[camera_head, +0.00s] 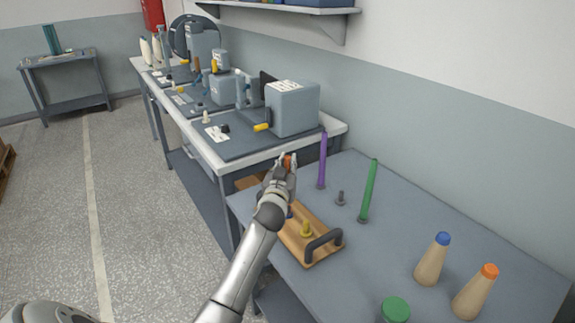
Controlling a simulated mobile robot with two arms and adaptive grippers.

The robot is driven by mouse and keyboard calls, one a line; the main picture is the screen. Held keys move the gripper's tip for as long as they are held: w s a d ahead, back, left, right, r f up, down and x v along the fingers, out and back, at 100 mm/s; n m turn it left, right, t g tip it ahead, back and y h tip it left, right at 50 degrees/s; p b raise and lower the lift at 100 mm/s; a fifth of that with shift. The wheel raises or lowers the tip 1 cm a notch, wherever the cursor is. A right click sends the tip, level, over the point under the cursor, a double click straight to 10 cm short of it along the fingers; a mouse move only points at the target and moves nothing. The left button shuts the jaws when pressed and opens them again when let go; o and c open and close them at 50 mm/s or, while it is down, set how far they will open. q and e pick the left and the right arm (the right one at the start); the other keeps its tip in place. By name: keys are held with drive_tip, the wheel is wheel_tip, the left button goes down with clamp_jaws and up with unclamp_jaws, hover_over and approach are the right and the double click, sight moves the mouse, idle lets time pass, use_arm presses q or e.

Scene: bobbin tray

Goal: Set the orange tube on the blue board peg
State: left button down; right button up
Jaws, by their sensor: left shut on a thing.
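My left gripper (284,165) is shut on the orange tube (290,160), of which only a small part shows between the fingers. The gripper is above the far end of the wooden board (321,222), near the table's left edge. The board has a dark handle and a yellow peg (306,230). The blue peg (290,212) is partly hidden beside my arm. I cannot tell whether the tube touches the peg. My right gripper is out of view.
A purple tube (322,162) and a green tube (368,190) stand upright beyond the board, with a bare dark peg (341,198) between them. Blue-tipped (432,262) and orange-tipped cones (475,295) and a green-topped thing (396,309) stand at the right. A machine bench (230,155) adjoins behind.

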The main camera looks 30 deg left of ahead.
use_arm(q)
drive_tip(key=shift+f, duration=0.15)
drive_tip(key=c, duration=1.3)
unclamp_jaws()
drive_tip(key=v, duration=1.2)
